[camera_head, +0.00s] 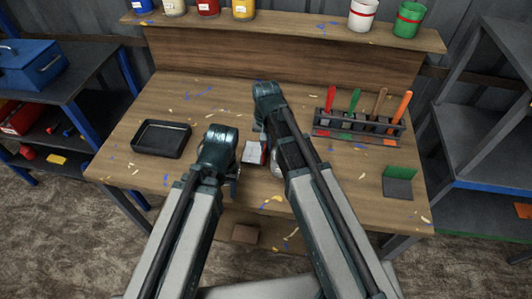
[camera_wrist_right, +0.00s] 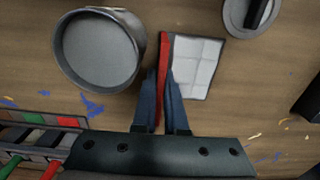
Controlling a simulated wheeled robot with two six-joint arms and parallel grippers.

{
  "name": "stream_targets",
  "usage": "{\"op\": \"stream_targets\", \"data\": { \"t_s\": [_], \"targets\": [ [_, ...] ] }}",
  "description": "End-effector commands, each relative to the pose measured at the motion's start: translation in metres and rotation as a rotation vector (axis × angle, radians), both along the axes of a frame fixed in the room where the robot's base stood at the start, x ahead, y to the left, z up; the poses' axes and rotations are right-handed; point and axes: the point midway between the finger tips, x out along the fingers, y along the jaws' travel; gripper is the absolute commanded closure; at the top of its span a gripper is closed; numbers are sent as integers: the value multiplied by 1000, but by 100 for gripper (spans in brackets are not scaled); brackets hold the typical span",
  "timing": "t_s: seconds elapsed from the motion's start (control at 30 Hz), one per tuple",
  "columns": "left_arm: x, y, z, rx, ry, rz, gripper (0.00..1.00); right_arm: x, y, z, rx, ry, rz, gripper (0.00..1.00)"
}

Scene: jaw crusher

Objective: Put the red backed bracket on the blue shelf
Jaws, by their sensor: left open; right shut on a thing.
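The red backed bracket (camera_head: 253,153) is on the wooden workbench between my two arms, its pale plate lying toward the left. In the right wrist view its red back (camera_wrist_right: 164,62) stands between the fingers of my right gripper (camera_wrist_right: 162,90), which is shut on it; its pale plate (camera_wrist_right: 197,67) extends to the right. My left gripper (camera_head: 234,185) is open, left of the bracket and partly hidden by its own arm. Racks with blue parts stand at both sides: a left rack (camera_head: 88,98) and a right rack with a blue-edged lower shelf (camera_head: 485,213).
A black tray (camera_head: 161,138) lies at the bench's left. A tool holder (camera_head: 358,125) and a green backed bracket (camera_head: 398,185) are at the right. A grey round container (camera_wrist_right: 98,52) is close beside the right gripper. Cans line the upper ledge (camera_head: 300,27).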

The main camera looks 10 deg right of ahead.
Motion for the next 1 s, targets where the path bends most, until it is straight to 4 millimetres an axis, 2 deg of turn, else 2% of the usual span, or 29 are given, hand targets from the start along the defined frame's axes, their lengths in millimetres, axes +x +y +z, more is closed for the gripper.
{"op": "stream_targets", "data": {
  "t_s": [0.03, 0.17, 0.6, 0.63, 0.67, 1.0],
  "targets": [
    [0, 0, -13, 0, 0, 0, 47, 0, 0, -13, 0, 0, 0, 100],
    [0, 0, -26, 0, 0, 0, 47, 0, 0, -26, 0, 0, 0, 100],
    [0, 0, -29, 0, 0, 0, 47, 0, 0, -29, 0, 0, 0, 100],
    [0, 0, -28, 0, 0, 0, 47, 0, 0, -28, 0, 0, 0, 85],
    [0, 0, -27, 0, 0, 0, 47, 0, 0, -27, 0, 0, 0, 79],
    [0, 0, -27, 0, 0, 0, 47, 0, 0, -27, 0, 0, 0, 78]
  ]
}}
